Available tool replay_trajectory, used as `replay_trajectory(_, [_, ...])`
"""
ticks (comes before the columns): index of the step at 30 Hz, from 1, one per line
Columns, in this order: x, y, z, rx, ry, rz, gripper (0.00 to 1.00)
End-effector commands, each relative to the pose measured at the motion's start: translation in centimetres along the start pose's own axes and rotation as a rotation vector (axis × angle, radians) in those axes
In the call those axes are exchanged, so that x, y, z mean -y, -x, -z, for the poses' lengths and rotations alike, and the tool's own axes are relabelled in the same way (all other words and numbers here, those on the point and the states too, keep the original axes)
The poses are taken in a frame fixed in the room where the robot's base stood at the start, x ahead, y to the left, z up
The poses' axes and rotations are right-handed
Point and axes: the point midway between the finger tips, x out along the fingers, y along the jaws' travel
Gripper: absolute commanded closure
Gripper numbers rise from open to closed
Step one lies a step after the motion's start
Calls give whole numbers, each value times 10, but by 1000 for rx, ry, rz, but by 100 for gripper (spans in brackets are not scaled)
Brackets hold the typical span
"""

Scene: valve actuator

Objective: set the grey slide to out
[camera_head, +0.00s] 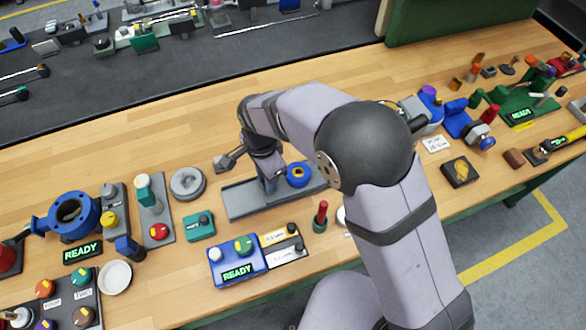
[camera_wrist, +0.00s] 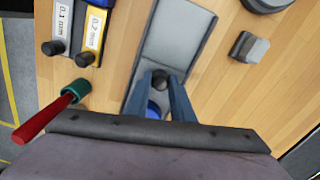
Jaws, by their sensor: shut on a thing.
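The grey slide unit (camera_head: 240,207) is a long, shallow grey channel on the wooden bench, left of my arm. It also shows in the wrist view (camera_wrist: 180,32), running from the top toward my gripper. My gripper (camera_head: 268,184) points down over the channel. In the wrist view its two fingers (camera_wrist: 161,84) are shut on a dark round knob (camera_wrist: 161,82) on the slide. A blue ring piece (camera_head: 298,175) sits to the right of my gripper at the channel; it shows partly between the fingers in the wrist view (camera_wrist: 153,109). My fingers and wrist hide part of the slide.
A round grey disc (camera_head: 187,184) and a teal box (camera_head: 199,228) stand left of the channel. A blue READY box (camera_head: 237,267) with labelled plates lies in front. A red-handled tool in a green base (camera_head: 321,216) stands nearby. Bare wood lies behind the channel.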

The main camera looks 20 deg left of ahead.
Motion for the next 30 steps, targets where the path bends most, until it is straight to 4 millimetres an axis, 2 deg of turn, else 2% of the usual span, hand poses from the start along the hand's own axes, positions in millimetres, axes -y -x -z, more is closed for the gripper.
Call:
replay_trajectory(1, [3,0,-16,2,7,0,100])
replay_trajectory(3, [8,0,-34,2,6,1,100])
replay_trajectory(10, [17,0,-73,1,2,0,100])
replay_trajectory(15, [20,1,-85,1,-1,0,100])
replay_trajectory(26, [21,1,-88,5,-2,3,100])
replay_trajectory(27, [21,1,-88,5,-2,3,69])
replay_trajectory(28, [21,1,-88,5,-1,3,62])
replay_trajectory(30, [21,1,-88,4,-1,3,60])
